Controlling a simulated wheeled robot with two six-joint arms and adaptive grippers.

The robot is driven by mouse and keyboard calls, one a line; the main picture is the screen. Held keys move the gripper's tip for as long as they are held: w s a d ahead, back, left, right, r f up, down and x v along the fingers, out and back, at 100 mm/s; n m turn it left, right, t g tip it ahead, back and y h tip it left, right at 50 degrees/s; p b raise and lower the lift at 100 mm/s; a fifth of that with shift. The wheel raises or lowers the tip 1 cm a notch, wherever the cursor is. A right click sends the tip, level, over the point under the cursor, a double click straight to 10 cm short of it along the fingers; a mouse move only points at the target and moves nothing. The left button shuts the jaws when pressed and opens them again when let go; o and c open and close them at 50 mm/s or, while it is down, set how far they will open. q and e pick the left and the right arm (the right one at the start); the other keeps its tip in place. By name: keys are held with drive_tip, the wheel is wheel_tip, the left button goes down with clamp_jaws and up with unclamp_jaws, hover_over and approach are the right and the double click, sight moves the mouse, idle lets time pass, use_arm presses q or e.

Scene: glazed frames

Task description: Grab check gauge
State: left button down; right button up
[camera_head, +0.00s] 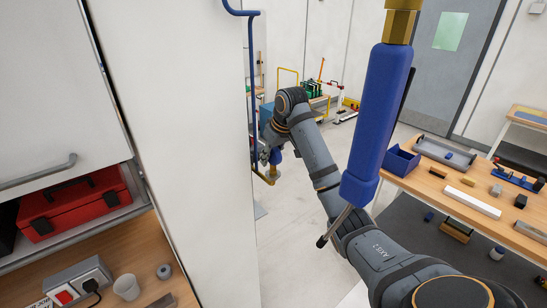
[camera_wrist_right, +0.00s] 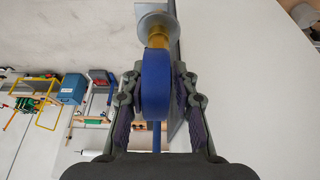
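My right gripper (camera_head: 268,152) is beside the pale panel's edge, at a small blue part with a brass-coloured piece below it. In the right wrist view my right gripper (camera_wrist_right: 159,70) has its fingers on both sides of a blue rounded body (camera_wrist_right: 156,92) with a brass neck and a grey disc. The fingertips are close to its sides; I cannot tell whether they touch it. I cannot tell whether this is the check gauge. A large blue cylinder (camera_head: 374,115) with brass on top and a thin metal rod below is close to the head camera. My left gripper is not in view.
A tall pale panel (camera_head: 190,120) with a blue rail (camera_head: 253,75) at its edge stands left of my right gripper. A red toolbox (camera_head: 75,203) sits on a shelf. A wooden table (camera_head: 425,185) with a blue bin (camera_head: 399,161) is at right. Floor shows between.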

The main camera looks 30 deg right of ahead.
drive_tip(key=shift+s, duration=0.1)
drive_tip(key=shift+c, duration=1.1)
drive_tip(key=shift+w+d+f, duration=0.15)
drive_tip(key=shift+w, duration=0.05)
clamp_jaws()
